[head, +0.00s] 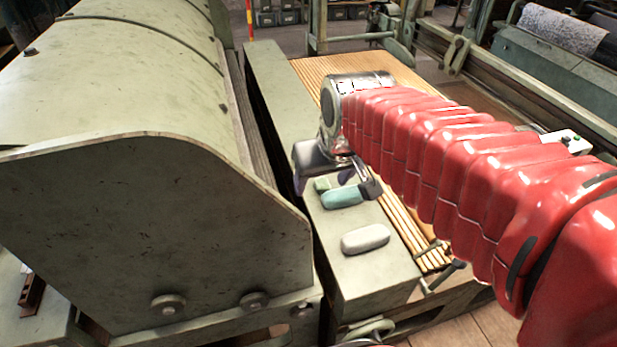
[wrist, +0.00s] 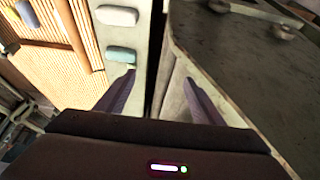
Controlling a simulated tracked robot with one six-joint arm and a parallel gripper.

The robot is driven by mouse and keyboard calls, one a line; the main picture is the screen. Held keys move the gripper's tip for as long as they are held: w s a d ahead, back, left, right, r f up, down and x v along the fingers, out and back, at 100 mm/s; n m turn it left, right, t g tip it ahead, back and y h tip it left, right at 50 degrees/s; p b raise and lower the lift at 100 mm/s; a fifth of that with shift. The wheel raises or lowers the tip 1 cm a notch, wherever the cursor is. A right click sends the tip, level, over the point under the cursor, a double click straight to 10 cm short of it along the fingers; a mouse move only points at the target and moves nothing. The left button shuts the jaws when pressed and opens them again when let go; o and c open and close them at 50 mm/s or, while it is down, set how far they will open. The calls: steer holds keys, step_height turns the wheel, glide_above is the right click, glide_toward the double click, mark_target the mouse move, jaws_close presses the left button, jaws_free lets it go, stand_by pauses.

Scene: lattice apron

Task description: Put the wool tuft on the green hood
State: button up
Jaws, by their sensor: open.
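A pale grey-white rounded pad (head: 365,238), also in the wrist view (wrist: 116,15), lies on a narrow grey-green ledge. A teal rounded pad (head: 342,198), also in the wrist view (wrist: 121,53), lies beyond it, with a small green piece (head: 322,184) close behind. I cannot tell for certain which is the wool tuft. The green hood (head: 130,215) is the large curved cover at left in the head view; its panel (wrist: 255,45) fills the right of the wrist view. My gripper (head: 338,172) is open and empty beside the teal pad; its fingers (wrist: 160,77) stand apart over the gap between ledge and hood.
The ledge (head: 350,275) runs alongside the hood, with a dark gap between. Right of it lies a bed of wooden slats (head: 405,222). Metal frame rails (head: 500,75) stand behind my arm. A small white box with buttons (head: 566,141) sits at right.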

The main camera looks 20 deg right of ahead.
steer(key=s+a+f, duration=0.1)
steer(key=s, duration=1)
steer(key=shift+a+f+t, duration=0.25)
steer(key=shift+a+t, duration=0.05)
steer(key=shift+a, duration=0.05)
